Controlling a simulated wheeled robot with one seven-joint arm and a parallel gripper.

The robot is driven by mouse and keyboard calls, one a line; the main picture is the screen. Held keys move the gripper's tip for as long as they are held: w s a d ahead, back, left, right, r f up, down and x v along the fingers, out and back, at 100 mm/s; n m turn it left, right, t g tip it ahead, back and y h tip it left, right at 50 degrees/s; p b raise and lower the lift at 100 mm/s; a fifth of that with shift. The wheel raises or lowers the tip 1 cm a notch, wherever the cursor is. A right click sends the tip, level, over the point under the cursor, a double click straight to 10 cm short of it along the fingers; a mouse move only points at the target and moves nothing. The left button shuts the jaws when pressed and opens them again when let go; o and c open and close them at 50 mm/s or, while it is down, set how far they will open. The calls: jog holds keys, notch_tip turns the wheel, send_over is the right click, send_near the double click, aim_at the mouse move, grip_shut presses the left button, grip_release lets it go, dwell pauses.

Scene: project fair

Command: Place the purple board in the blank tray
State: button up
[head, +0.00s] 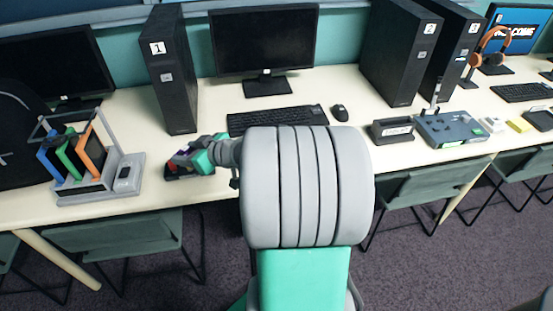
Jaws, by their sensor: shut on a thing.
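My gripper (184,159) is on the left part of the desk, just right of the board rack, with its fingers low over the desktop. It is shut on a small purple piece, the purple board (183,153), mostly hidden by the fingers and wrist. A low dark tray (181,174) with a bit of red shows directly below the gripper. I cannot tell whether the board touches it. Another dark tray (391,138) with a grey label stands right of the keyboard. The labels are too small to read, so I cannot tell which tray is blank.
A grey rack (122,177) holds blue, green and orange boards at left. Computer tower 1 (168,75) stands behind the gripper. A keyboard (277,118), mouse (340,113) and blue-grey device (452,128) lie to the right. Bare desktop shows left of the keyboard.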

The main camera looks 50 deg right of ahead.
jog(key=s+d+f+b, duration=0.2)
jog(key=s+d+b, duration=0.1)
jog(key=s+d, duration=1.9)
jog(key=shift+m+h, duration=0.3)
jog(key=w+f+b, duration=0.1)
jog(key=w+f, duration=0.1)
jog(key=w, duration=0.2)
jog(key=w+f+b, duration=0.1)
jog(key=w+f, duration=0.2)
jog(key=w, duration=0.1)
jog(key=w+d+f+b, duration=0.1)
jog(key=w+f, duration=0.2)
jog(key=w, duration=0.2)
jog(key=shift+f+b, duration=0.2)
jog(key=shift+b, duration=0.1)
jog(key=shift+w+f, duration=0.15)
jog(key=shift+f, duration=0.15)
jog(key=shift+w+f, duration=0.2)
jog(key=shift+f, duration=0.75)
jog(key=shift+w+f, duration=0.15)
jog(key=shift+f, duration=0.8)
